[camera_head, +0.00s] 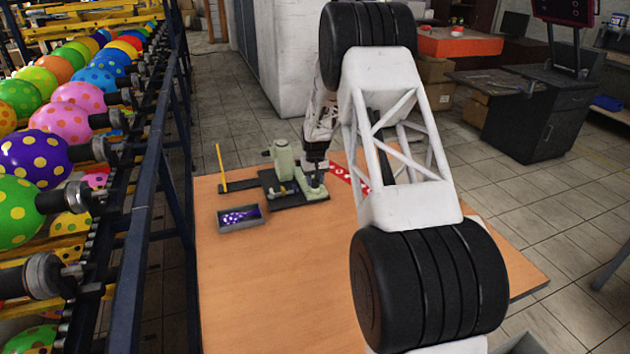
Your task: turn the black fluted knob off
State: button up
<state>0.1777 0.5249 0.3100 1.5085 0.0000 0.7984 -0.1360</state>
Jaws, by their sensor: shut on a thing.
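A small pale green machine (284,160) stands on a dark base plate (286,201) on the wooden table. My gripper (314,181) points down at the right part of this machine, over a low pale green block (311,194). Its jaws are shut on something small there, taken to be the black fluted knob. The knob itself is hidden by the jaws and too small to make out, so its turned position cannot be told.
A grey tray (240,226) with purple dotted pieces and a yellow upright rod (221,166) stand left of the machine. A rack of dotted balloons (62,120) runs along the left. The table's front (270,300) is clear. My arm covers the table's right middle.

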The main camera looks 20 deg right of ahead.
aim_at(315, 181)
jog(key=n, duration=0.3)
jog(key=shift+n, duration=2.1)
jog(key=o, duration=0.9)
jog(key=shift+r, duration=0.15)
jog(key=shift+r, duration=3.75)
